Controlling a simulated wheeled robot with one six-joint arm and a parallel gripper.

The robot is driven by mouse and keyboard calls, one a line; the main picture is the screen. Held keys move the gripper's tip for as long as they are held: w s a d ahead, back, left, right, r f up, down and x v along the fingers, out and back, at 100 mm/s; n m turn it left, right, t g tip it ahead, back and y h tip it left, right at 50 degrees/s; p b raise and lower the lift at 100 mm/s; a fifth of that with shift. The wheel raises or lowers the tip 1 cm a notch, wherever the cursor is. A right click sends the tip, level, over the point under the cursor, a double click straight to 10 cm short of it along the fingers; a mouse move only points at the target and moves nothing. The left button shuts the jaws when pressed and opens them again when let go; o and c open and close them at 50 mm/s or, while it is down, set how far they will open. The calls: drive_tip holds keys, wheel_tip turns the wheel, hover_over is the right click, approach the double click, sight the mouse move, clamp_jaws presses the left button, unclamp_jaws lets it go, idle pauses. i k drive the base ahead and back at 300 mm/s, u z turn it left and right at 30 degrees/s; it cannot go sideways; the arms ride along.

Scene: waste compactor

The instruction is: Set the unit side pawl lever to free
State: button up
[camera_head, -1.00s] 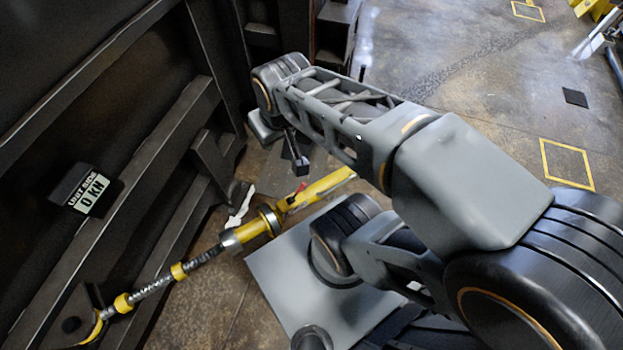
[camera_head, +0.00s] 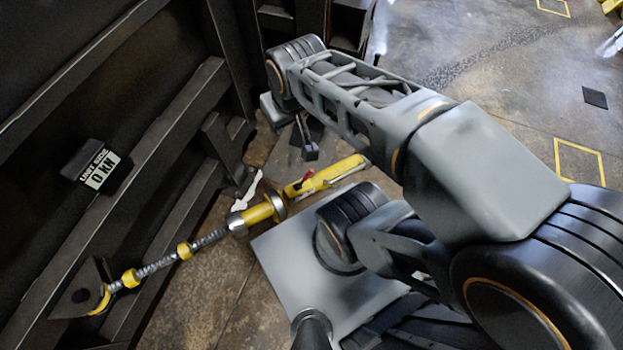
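The yellow ratchet unit (camera_head: 325,177) runs from the dark frame at lower left up to the right, with a threaded rod and a ring-shaped collar (camera_head: 277,207). A small red lever (camera_head: 306,178) sits on its yellow body, likely the pawl lever; its setting is too small to read. My gripper (camera_head: 311,152) points down just above and beside the red lever, apart from it as far as I can see. Its fingers are small and dark, and the gap between them does not show. My arm hides part of the area to the right.
A display box (camera_head: 101,169) reading "UNIT SIDE 0 KN" is fixed to the dark steel frame (camera_head: 130,110) on the left. A bracket (camera_head: 78,292) holds the rod's lower end. A white scrap (camera_head: 249,190) lies by the frame. Open floor lies at upper right.

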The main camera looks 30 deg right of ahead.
sight(299, 186)
drive_tip(key=z, duration=1.05)
drive_tip(key=k, duration=0.55)
drive_tip(key=u, duration=1.35)
